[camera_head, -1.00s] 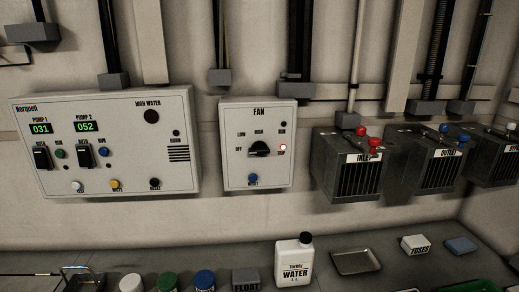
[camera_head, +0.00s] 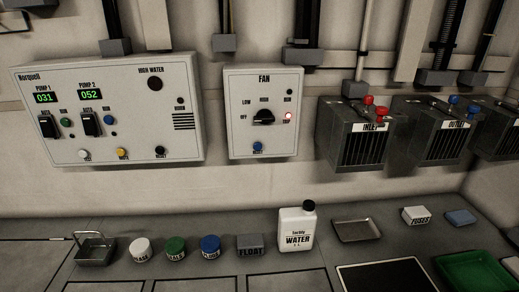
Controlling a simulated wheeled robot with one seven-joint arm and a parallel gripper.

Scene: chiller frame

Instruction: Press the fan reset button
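The white fan box (camera_head: 240,105) hangs on the wall at the middle of the head view. Its blue reset button (camera_head: 258,146) is at the bottom of the panel, above a small label. A black rotary knob (camera_head: 264,117) sits above the button, among the labels OFF, LOW and HIGH. A red lamp (camera_head: 288,116) glows at the right of the knob. My gripper is not in view, and nothing touches the button.
A larger pump panel (camera_head: 130,130) hangs to the left. Metal boxes marked INLET (camera_head: 350,145) and OUTLET (camera_head: 425,145) are to the right. On the bench below stand a water bottle (camera_head: 297,229), a float block (camera_head: 250,244), several capped jars and trays.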

